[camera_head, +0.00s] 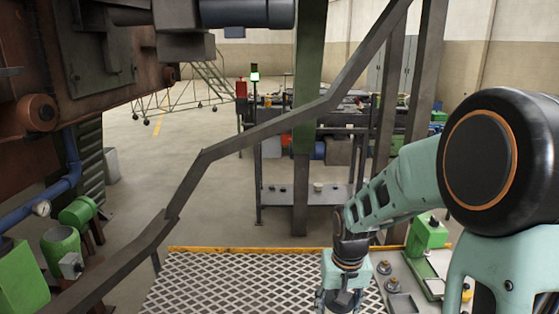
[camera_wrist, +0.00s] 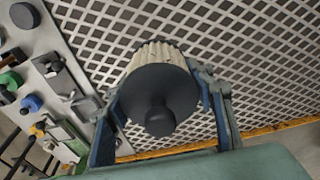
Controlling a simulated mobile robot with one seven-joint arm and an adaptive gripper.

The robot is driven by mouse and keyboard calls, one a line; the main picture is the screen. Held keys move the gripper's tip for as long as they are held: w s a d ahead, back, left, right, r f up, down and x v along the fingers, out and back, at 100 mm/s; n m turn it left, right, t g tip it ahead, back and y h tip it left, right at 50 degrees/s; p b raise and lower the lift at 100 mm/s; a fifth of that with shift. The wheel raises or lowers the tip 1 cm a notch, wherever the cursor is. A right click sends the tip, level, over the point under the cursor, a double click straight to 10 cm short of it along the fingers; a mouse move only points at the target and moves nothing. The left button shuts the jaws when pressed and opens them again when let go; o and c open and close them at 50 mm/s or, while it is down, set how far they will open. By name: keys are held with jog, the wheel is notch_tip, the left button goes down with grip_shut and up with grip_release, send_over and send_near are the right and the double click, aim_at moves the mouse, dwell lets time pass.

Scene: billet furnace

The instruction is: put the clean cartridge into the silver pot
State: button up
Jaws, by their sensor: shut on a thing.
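The cartridge (camera_wrist: 158,85) has a pale pleated body and a dark round end cap with a knob. In the wrist view it sits between the two fingers of my gripper (camera_wrist: 163,98), which is shut on it. The cartridge is held over the metal grating, and its pleats look pale. In the head view my gripper (camera_head: 340,298) is at the bottom edge, partly cut off, and the cartridge cannot be made out there. I cannot pick out a silver pot with certainty in either view.
The grating floor (camera_head: 235,280) has a yellow edge (camera_head: 270,250). A bench (camera_wrist: 62,62) with dark, green and blue parts lies left in the wrist view. A slanted dark handrail (camera_head: 265,133) crosses the head view. A workbench (camera_head: 335,128) with a low shelf (camera_head: 300,193) stands beyond.

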jog(key=shift+s+r+p, duration=0.25)
jog(key=shift+r+p, duration=0.2)
jog(key=shift+p, duration=0.3)
jog(key=shift+s+r+p, duration=0.2)
jog(key=shift+r+p, duration=0.25)
jog(key=shift+p, duration=0.3)
jog(key=shift+f, duration=0.15)
